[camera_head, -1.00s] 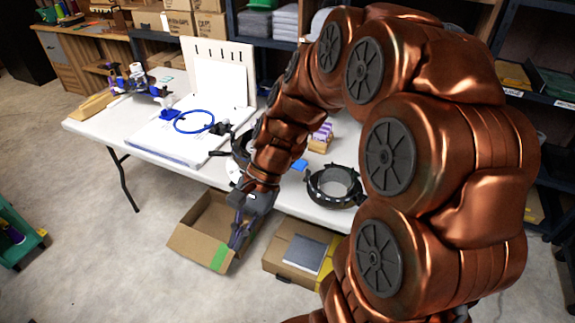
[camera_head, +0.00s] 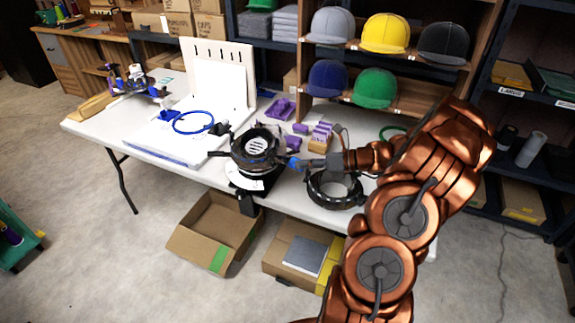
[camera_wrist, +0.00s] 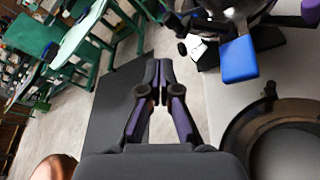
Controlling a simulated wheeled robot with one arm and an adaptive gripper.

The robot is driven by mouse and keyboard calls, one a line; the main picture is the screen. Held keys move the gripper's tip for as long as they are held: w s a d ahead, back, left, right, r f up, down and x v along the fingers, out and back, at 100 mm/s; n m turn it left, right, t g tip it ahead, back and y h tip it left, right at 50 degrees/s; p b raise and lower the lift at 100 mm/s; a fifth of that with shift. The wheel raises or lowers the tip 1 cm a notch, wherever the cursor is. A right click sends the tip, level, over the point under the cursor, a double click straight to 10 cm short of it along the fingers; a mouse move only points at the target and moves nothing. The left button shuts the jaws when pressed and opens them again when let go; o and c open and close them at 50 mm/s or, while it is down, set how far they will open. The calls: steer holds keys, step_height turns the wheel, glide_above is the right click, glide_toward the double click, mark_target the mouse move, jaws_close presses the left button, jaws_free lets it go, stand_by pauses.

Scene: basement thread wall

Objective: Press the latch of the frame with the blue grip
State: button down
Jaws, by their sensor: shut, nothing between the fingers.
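A black round frame (camera_head: 258,148) is mounted on a stand at the front edge of the white table. Its blue grip (camera_head: 294,163) sticks out on the right, and the grip also shows large in the wrist view (camera_wrist: 238,60). My gripper (camera_wrist: 158,72) is shut and empty, with its fingertips left of the blue grip and apart from it in the wrist view. In the head view my gripper (camera_head: 306,163) is just right of the grip; whether they touch there is unclear. I cannot make out the latch.
A second black ring frame (camera_head: 335,190) lies on the table (camera_head: 300,205) below my wrist, also close at right in the wrist view (camera_wrist: 262,125). Purple pieces (camera_head: 282,108) lie behind. A blue hoop (camera_head: 193,122) is at left. Open boxes (camera_head: 205,245) stand on the floor.

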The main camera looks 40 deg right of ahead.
mark_target(283, 157)
steer(key=d+m, duration=0.1)
steer(key=d+f+m+t, duration=0.1)
steer(key=d, duration=0.1)
steer(key=d+f+h, duration=0.1)
steer(key=d, duration=0.1)
steer(key=shift+s+f+m+t, duration=0.1)
steer(key=shift+s+m+t, duration=0.2)
steer(key=shift+s+m, duration=0.1)
steer(key=shift+w+a, duration=0.1)
steer(key=shift+w, duration=0.05)
steer(key=p+x, duration=0.1)
steer(key=x, duration=0.9)
steer(key=shift+p, duration=0.6)
